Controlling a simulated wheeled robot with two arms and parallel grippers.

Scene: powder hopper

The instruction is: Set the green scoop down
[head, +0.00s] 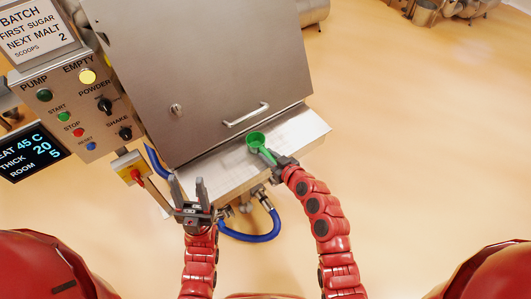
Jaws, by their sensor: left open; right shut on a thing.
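The green scoop (257,140) is in front of the steel hopper, over its front ledge (222,174). Its round cup faces up and its handle runs down to the right. My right gripper (274,164) is shut on the scoop's handle. I cannot tell whether the scoop touches the ledge. My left gripper (188,189) is open and empty, with its fingers pointing up at the left end of the ledge.
The hopper's closed lid (210,75) has a bar handle (246,115). A control panel (85,105) and a red-and-yellow switch (131,172) stand at the left. A blue hose (250,237) loops below the ledge.

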